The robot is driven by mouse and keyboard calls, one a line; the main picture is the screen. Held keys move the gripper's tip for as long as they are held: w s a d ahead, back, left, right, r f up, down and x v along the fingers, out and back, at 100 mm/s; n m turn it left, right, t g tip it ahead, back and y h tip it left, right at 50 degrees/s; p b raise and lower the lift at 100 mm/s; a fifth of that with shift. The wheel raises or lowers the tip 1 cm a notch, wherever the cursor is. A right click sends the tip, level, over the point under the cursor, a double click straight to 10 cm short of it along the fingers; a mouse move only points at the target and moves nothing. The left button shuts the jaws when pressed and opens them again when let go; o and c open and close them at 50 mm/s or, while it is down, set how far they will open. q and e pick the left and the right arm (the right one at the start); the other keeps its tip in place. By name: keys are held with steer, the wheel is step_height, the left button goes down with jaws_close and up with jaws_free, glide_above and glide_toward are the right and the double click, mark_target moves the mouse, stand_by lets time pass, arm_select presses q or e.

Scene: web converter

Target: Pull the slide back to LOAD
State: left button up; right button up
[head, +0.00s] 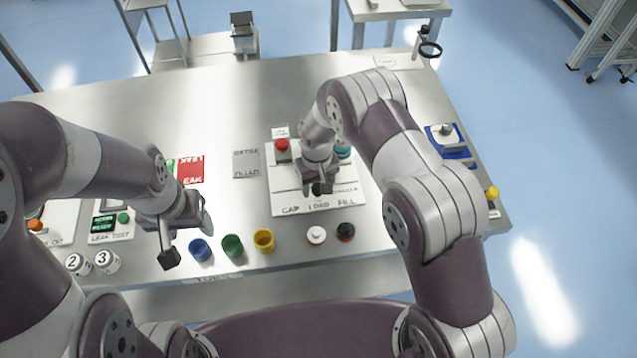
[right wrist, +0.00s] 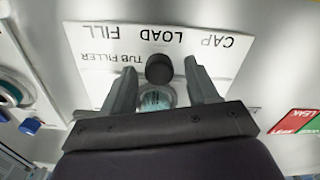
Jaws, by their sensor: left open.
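The tub filler panel (head: 285,203) is a white board on the table, lettered CAP, LOAD and FILL along its near edge. A black knob (right wrist: 159,69) stands on it, in line with the LOAD lettering in the right wrist view. It also shows under my gripper in the head view (head: 318,188). A teal round part (right wrist: 155,98) is partly hidden behind the knob. My right gripper (right wrist: 160,66) is open, one finger on each side of the knob with visible gaps. My left gripper (head: 187,240) is open and empty, above the table at left.
A red button (head: 282,145) sits at the panel's far left. White (head: 316,234) and black (head: 346,231) round pieces lie in front. A blue fixture (head: 455,152) is at right.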

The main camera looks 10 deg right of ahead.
steer(key=shift+r, duration=0.1)
steer(key=shift+r, duration=0.35)
step_height(320, 180, up, 12)
steer(key=b, duration=0.2)
steer(key=shift+f, duration=0.1)
steer(key=s+d+r+m, duration=0.1)
steer(key=s+d+r, duration=0.1)
steer(key=s+d, duration=0.4)
steer(key=s+d+r+m+t, duration=0.1)
steer(key=s+d, duration=0.4)
steer(key=s, duration=0.8)
step_height(320, 180, up, 3)
steer(key=shift+d+f+m, duration=0.15)
steer(key=shift+d+m, duration=0.2)
steer(key=shift+m, duration=0.25)
steer(key=shift+s, duration=0.25)
